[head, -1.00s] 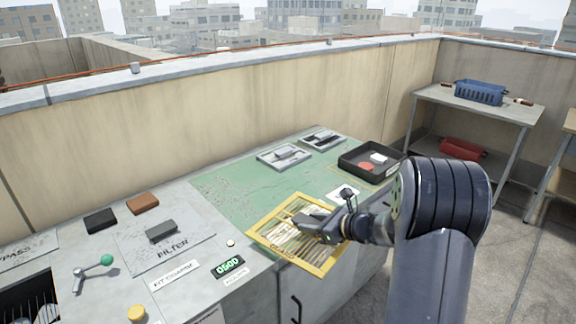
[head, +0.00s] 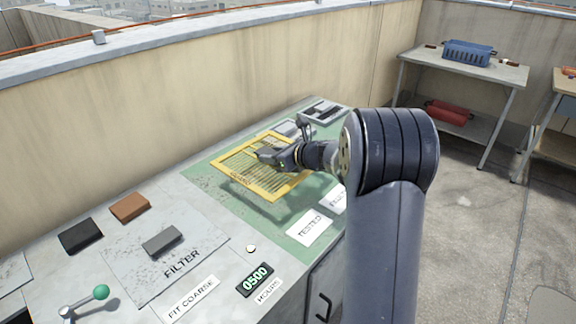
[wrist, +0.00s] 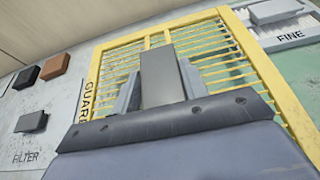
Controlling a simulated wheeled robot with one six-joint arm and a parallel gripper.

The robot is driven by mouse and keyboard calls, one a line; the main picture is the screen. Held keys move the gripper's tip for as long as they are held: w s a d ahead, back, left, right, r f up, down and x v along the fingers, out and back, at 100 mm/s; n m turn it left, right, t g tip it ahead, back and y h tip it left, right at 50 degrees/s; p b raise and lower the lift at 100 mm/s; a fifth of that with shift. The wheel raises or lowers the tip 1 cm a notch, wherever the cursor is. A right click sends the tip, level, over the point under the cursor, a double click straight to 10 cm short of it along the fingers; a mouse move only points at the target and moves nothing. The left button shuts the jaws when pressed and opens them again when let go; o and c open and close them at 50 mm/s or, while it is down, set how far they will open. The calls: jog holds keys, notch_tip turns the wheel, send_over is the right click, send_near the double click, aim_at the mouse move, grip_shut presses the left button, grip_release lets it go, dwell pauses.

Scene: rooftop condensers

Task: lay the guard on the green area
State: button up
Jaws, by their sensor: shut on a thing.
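The guard (head: 240,172) is a yellow rectangular frame with thin yellow bars and the word GUARD on one edge. In the head view it is above the green area (head: 207,176), with a shadow under its near side, so it seems a little raised. My gripper (head: 270,157) is shut on the guard near its middle. In the wrist view the guard (wrist: 220,55) fills the middle, and my gripper (wrist: 160,80) covers part of its bars.
A FILTER plate with a grey block (head: 162,241), brown block (head: 130,207) and black block (head: 80,236) lies left. Grey trays (head: 322,112) stand at the far end. A TESTED label (head: 310,228) lies in front. The wall (head: 200,110) runs close behind the bench.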

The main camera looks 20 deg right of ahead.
aim_at(304, 178)
notch_tip(304, 178, down, 7)
jog(key=shift+f+b, duration=0.1)
jog(key=shift+b, duration=0.8)
jog(key=shift+f, duration=0.1)
jog(key=o, duration=1.2)
jog(key=shift+s+d+r, duration=0.1)
jog(key=shift+r, duration=0.15)
jog(key=p+v, duration=0.1)
jog(key=v, duration=1)
jog(key=shift+s+d, duration=0.2)
jog(key=shift+s, duration=0.1)
